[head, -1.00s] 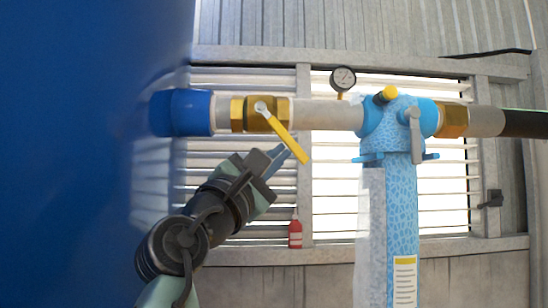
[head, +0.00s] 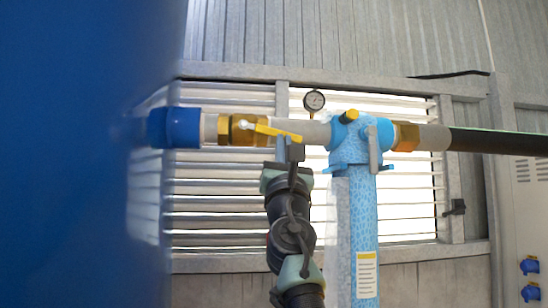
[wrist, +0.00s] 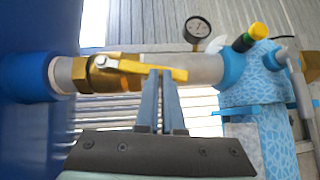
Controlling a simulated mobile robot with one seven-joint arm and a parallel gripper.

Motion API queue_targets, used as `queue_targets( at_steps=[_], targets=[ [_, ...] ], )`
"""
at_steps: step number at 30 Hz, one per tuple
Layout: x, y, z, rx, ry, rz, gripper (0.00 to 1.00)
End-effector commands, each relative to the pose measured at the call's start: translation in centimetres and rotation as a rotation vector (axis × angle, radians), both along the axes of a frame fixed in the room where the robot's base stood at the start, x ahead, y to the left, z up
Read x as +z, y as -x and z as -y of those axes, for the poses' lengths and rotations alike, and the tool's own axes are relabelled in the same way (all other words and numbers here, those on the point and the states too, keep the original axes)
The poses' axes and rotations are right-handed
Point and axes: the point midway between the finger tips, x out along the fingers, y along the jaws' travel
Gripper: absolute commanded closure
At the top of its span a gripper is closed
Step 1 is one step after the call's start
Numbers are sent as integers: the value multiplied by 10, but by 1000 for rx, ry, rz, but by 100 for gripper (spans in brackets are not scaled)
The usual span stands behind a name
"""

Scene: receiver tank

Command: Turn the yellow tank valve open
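The yellow valve handle (head: 275,131) sits on a brass valve body (head: 228,130) in the pipe beside the blue tank. It points right, nearly along the pipe, with its free end slightly lower. It also shows in the wrist view (wrist: 140,67). My gripper (head: 284,140) is just below the handle's outer half. In the wrist view its two narrow fingers (wrist: 161,72) stand close together, with their tips at the handle's lower edge, seemingly touching it. They look shut with nothing clearly between them. The exact contact is hard to tell.
The big blue tank (head: 70,150) fills the left side. A pressure gauge (head: 314,101) stands above the pipe. A light-blue patterned filter column (head: 363,220) with a grey lever (head: 373,150) is close on the right. A louvred window (head: 225,215) lies behind.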

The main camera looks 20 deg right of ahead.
Motion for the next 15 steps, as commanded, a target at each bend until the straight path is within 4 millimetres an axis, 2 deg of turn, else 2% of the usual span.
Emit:
queue_targets(
  at_steps=[2, 15],
  targets=[
    [2, -2, 1, 4, 43, -16, 100],
    [10, -4, 4, 9, 32, -18, 100]
  ],
)
